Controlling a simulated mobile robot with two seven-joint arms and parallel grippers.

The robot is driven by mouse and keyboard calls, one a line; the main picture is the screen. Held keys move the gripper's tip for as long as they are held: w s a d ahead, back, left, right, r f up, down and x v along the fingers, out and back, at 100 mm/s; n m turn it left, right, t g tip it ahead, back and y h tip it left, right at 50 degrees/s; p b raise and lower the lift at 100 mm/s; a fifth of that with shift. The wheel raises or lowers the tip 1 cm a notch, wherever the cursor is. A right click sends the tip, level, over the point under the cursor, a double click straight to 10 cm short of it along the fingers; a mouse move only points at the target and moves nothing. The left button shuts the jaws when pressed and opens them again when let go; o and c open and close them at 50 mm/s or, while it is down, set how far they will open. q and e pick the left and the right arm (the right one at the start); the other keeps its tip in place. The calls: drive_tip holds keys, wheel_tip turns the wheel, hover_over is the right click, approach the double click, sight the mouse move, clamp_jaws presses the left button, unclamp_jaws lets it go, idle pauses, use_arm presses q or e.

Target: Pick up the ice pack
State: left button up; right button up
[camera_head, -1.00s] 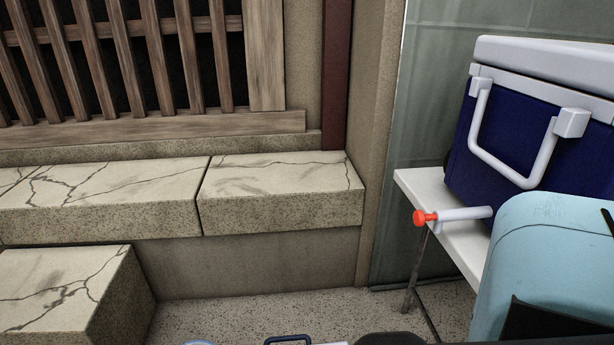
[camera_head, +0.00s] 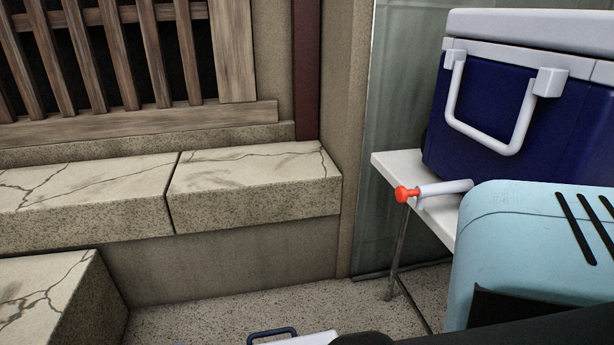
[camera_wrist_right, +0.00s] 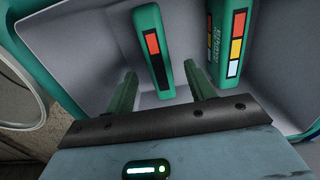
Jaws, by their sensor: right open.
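In the right wrist view my right gripper (camera_wrist_right: 160,72) is open, its two green fingers reaching into a grey-lined container with a teal rim (camera_wrist_right: 52,62). A slim teal-green slab with a red and black label (camera_wrist_right: 153,45) stands between and just beyond the fingertips. A second teal-green slab with red, orange, yellow and blue squares (camera_wrist_right: 229,40) stands to the right, outside the fingers. Both look like ice packs; I cannot tell whether the fingers touch the first one. Neither gripper shows in the head view.
A dark blue cooler (camera_head: 490,118) with a white lid and red-tipped spigot (camera_head: 405,194) stands on a white table (camera_head: 398,172) at right. Cracked stone blocks (camera_head: 250,180) line the wall. A blue-handled white item (camera_head: 300,340) is cut off at the bottom.

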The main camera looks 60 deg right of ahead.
drive_tip(key=f+b, duration=0.3)
drive_tip(key=f, duration=0.1)
drive_tip(key=shift+s+f, duration=0.2)
drive_tip(key=shift+f, duration=0.3)
clamp_jaws()
